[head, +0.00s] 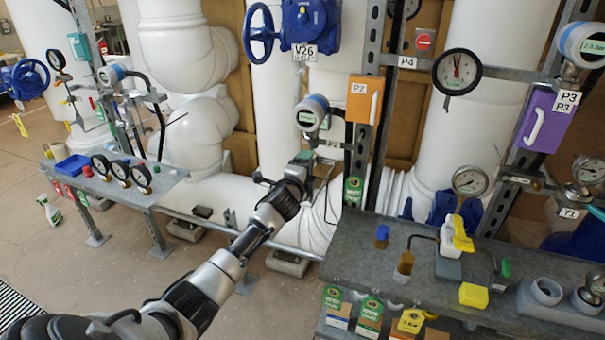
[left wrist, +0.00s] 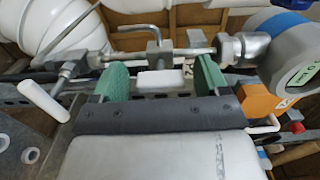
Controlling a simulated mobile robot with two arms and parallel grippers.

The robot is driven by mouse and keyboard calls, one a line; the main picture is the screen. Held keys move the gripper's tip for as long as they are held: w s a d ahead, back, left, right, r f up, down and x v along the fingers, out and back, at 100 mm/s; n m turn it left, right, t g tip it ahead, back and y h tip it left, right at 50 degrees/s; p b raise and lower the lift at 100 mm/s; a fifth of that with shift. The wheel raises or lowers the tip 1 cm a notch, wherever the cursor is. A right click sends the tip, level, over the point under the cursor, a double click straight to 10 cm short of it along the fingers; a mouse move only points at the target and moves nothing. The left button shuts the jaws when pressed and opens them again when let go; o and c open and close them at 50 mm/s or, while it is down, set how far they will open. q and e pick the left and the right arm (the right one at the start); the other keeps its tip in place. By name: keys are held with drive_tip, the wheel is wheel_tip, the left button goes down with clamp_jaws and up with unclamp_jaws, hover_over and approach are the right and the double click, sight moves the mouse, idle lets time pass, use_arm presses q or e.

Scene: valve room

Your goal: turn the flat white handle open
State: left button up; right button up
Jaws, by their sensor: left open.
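My left gripper (head: 284,182) reaches in from the lower left to the pipework left of the steel post in the head view. In the left wrist view its green-padded fingers (left wrist: 158,78) stand open. A flat white handle (left wrist: 160,80) lies between the pads, below a metal valve fitting on a thin horizontal pipe, with gaps visible on both sides. A bent metal T-bar (left wrist: 152,34) rises from the fitting. In the head view the handle is hidden behind my gripper. My right gripper is not in view.
A round white bar (left wrist: 44,101) stands left of the fingers. A gauge (left wrist: 297,60) and an orange box (left wrist: 262,100) are close on the right. A grey bench (head: 370,255) holds several items.

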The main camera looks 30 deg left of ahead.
use_arm(q)
drive_tip(key=b+v, duration=0.1)
drive_tip(key=v, duration=0.9)
drive_tip(key=shift+s, duration=0.4)
drive_tip(key=shift+f, duration=0.1)
drive_tip(key=s+d+f+n+g+h, duration=0.1)
drive_tip(key=s+f+n+g, duration=0.3)
drive_tip(key=f, duration=0.9)
drive_tip(key=s+d+f+g, duration=0.2)
drive_tip(key=s+f, duration=0.4)
drive_tip(key=f, duration=0.6)
drive_tip(key=s+d+f+n+g+h, duration=0.15)
drive_tip(key=s+f, duration=0.25)
drive_tip(key=f, duration=0.9)
drive_tip(key=s+d+f+n+g, duration=0.2)
drive_tip(key=s+f, duration=0.4)
drive_tip(key=s, duration=0.6)
drive_tip(key=s+d+f+n+g+h, duration=0.1)
drive_tip(key=s+d+f+n+g, duration=0.2)
drive_tip(key=s, duration=0.9)
drive_tip(key=s+d+f+n+g+h, duration=0.1)
drive_tip(key=s+d+f+n+g, duration=0.1)
drive_tip(key=s+d+f+g, duration=0.2)
drive_tip(key=s+d+f, duration=0.3)
drive_tip(key=s+f, duration=0.3)
drive_tip(key=s, duration=0.3)
drive_tip(key=shift+d, duration=0.2)
drive_tip(key=shift+w+f, duration=0.1)
drive_tip(key=shift+c, duration=0.4)
